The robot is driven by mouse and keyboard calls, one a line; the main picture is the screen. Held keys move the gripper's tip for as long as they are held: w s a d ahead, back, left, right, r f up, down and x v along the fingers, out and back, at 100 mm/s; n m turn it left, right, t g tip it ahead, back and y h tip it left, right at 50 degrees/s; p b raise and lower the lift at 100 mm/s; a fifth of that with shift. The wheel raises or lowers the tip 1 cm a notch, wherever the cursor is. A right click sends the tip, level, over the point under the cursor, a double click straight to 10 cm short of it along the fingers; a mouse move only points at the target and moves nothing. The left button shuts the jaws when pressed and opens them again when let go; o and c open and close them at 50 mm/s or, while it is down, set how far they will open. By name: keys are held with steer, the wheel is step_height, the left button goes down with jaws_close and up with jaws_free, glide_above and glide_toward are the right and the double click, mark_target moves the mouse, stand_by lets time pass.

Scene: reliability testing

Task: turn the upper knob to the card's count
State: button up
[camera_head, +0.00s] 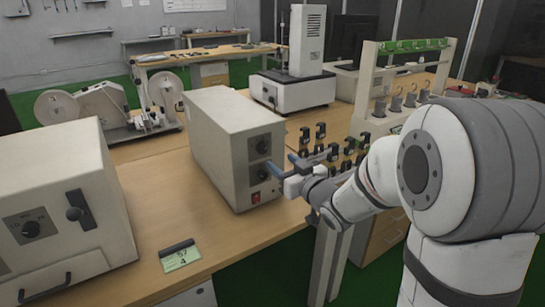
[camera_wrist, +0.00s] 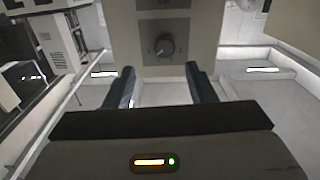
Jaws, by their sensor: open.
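A beige box (camera_head: 222,140) stands on the wooden bench with two dark dials on its front. The upper knob (camera_head: 262,147) is visible in the head view; the lower knob (camera_head: 263,173) is partly behind a fingertip. I cannot tell which knob this is. A greenish card (camera_head: 180,257) on the bench seems to show a 4, but its print is small.
A red switch (camera_head: 256,197) is low on the box front. Another beige box (camera_head: 60,205) with a dial and a lever stands at left. A reel device (camera_head: 115,110), a scale-like instrument (camera_head: 292,92) and a rack (camera_head: 400,95) stand behind. Bench around the card is clear.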

mark_target(264, 150)
steer(key=x, duration=0.7)
steer(key=shift+a, duration=0.45)
steer(key=c, duration=1)
steer(key=shift+o, duration=0.2)
steer(key=shift+m, duration=1.4)
steer(key=o, duration=1)
steer(key=shift+c, duration=0.2)
steer(key=shift+s, duration=0.1)
